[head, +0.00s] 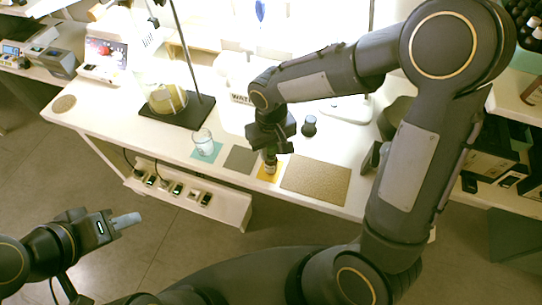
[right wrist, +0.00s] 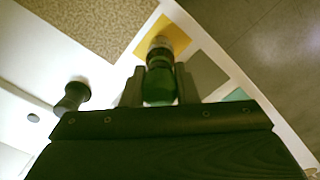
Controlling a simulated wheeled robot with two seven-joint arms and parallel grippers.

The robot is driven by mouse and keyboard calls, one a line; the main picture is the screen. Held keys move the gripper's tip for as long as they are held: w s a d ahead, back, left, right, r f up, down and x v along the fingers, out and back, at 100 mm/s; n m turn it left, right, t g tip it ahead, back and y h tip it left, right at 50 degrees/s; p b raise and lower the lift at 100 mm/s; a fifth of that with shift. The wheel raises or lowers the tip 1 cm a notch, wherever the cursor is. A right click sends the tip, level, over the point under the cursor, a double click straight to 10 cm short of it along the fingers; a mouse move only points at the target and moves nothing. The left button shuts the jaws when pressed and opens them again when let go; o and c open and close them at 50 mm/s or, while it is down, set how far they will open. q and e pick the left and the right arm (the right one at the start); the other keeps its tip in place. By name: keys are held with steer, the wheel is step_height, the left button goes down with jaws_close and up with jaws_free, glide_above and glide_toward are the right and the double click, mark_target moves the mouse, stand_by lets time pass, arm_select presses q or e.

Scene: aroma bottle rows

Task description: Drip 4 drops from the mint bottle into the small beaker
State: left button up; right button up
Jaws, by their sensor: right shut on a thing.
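My right gripper (head: 270,148) is shut on a small bottle (head: 270,164) over the yellow mat. In the right wrist view, the bottle (right wrist: 159,84) has a green near end between the two fingers and a dark and pale far end towards the mat. I cannot read a label or tell whether it touches the mat. The small glass beaker (head: 204,141) stands upright on a teal mat, left of the right gripper. My left gripper (head: 122,221) is off the table at lower left, with a pale tip; its jaw state is unclear.
The yellow mat (right wrist: 172,35) lies between a grey mat (head: 240,159) and a speckled brown mat (head: 316,181). A dark knob-shaped object (head: 309,125) stands behind. A stand with a dark base (head: 178,112) and flask (head: 165,98) is at the back left.

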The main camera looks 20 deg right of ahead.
step_height(320, 180, up, 9)
steer(key=p, duration=0.6)
steer(key=shift+f+p, duration=0.15)
steer(key=shift+p, duration=0.15)
steer(key=shift+f, duration=0.1)
